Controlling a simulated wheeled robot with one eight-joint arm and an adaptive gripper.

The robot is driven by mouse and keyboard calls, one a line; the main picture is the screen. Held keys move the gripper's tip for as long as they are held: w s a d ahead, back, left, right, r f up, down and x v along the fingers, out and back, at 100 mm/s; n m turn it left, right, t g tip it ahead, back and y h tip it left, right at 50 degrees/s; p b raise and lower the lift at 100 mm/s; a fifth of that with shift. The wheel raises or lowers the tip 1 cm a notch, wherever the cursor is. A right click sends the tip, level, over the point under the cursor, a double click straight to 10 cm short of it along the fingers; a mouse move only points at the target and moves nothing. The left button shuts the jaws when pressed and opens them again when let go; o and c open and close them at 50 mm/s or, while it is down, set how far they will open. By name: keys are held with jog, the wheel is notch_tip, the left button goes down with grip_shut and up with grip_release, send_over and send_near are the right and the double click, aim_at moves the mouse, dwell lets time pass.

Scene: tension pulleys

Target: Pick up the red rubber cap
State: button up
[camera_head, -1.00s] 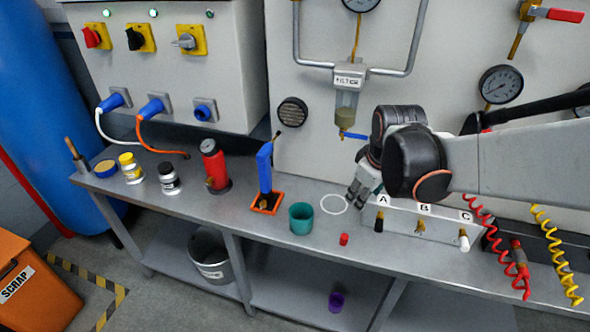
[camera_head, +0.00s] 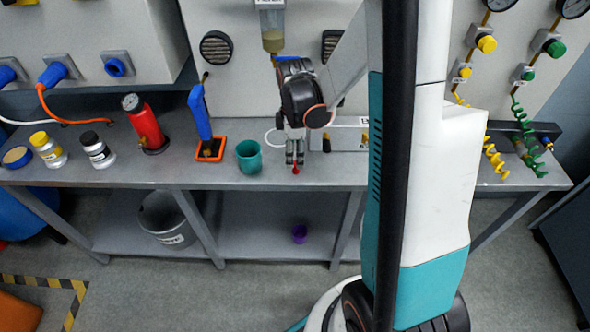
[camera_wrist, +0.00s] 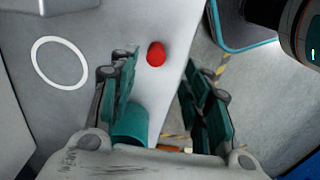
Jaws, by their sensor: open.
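The red rubber cap (camera_head: 295,170) is a small red piece near the front edge of the bench, just below my gripper in the head view. In the wrist view the cap (camera_wrist: 157,54) lies on the grey bench top beyond the fingertips, in line with the space between them and nearer the left finger. My gripper (camera_wrist: 160,85) is open and empty, with its teal-padded fingers spread apart. In the head view my gripper (camera_head: 295,155) points down over the bench and partly covers the cap's surroundings.
A teal cup (camera_head: 249,157) stands left of my gripper, close to it. A white ring (camera_wrist: 60,62) marks the bench. The bench's front edge (camera_wrist: 183,75) is close to the cap. A purple cup (camera_head: 299,234) is on the lower shelf.

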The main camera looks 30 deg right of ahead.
jog(key=shift+w+d+f+b, duration=0.15)
jog(key=shift+f+b, duration=0.55)
jog(key=shift+f, duration=0.85)
jog(key=shift+d+f+b, duration=0.1)
jog(key=shift+f+b, duration=0.6)
jog(key=shift+f, duration=0.8)
jog(key=c, duration=0.8)
